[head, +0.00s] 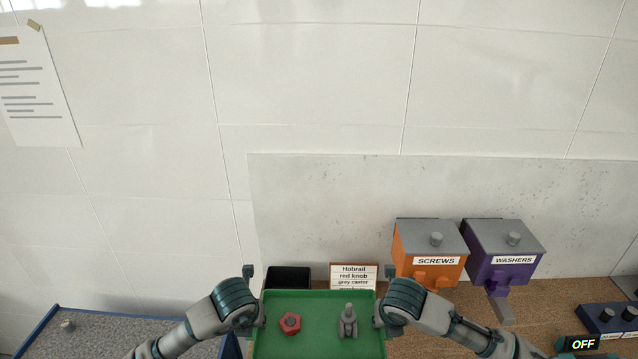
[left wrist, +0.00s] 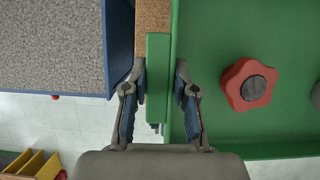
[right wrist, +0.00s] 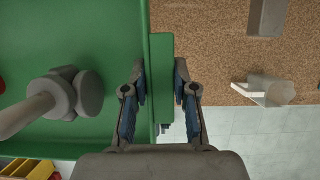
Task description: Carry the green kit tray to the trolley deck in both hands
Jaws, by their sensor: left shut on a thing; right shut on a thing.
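The green kit tray (head: 318,302) is at the bottom middle of the head view, with a red knob (head: 290,323) and a grey caster (head: 348,321) in it. My left gripper (left wrist: 160,92) is shut on the tray's left wall, one finger on each side. My right gripper (right wrist: 160,92) is shut on the tray's right wall in the same way. The trolley deck seems to be the grey speckled top with a blue rim (head: 110,325) at the lower left. It also shows left of the tray in the left wrist view (left wrist: 50,45).
A cork-topped bench (head: 540,300) lies under and right of the tray. An orange SCREWS bin (head: 428,250) and a purple WASHERS bin (head: 500,255) stand at its back. A black bin (head: 288,277) and a label card (head: 353,272) are behind the tray.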

